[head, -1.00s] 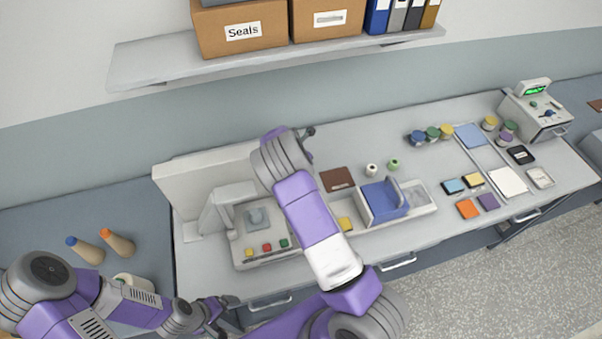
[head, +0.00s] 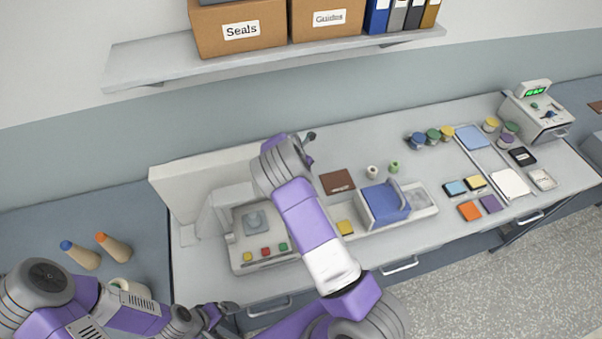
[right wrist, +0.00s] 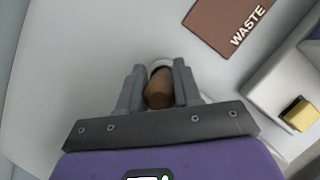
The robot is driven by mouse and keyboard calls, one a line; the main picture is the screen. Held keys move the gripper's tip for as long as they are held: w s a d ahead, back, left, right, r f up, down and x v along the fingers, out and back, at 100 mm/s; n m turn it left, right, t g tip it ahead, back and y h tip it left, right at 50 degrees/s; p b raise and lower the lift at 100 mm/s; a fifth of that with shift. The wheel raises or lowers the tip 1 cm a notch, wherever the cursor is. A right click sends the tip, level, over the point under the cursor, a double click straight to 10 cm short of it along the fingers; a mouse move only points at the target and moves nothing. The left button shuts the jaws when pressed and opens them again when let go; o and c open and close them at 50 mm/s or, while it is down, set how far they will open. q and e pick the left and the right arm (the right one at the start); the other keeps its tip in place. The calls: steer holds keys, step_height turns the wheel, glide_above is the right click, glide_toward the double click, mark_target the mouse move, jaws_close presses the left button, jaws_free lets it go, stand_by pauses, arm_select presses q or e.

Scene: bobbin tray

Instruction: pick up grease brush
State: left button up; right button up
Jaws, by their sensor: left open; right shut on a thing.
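The grease brush shows only as a rounded brown handle (right wrist: 159,90) in the right wrist view. My right gripper (right wrist: 158,82) is shut on it, one grey finger on each side. A pale ring shows just behind the handle; I cannot tell whether it is part of the brush or a holder. In the head view my right forearm and wrist hide the brush and most of that gripper. My left gripper (head: 217,314) is open and empty at the lower left, in front of the bench edge.
A brown WASTE mat (right wrist: 231,22) lies near the right gripper; it also shows in the head view (head: 337,182). A machine with coloured buttons (head: 262,263) stands left of my right arm. A blue block (head: 384,204) sits right of it. A shelf (head: 160,68) hangs above.

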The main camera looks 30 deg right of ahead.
step_height(320, 180, up, 10)
steer(key=shift+b, duration=0.5)
stand_by(0.5)
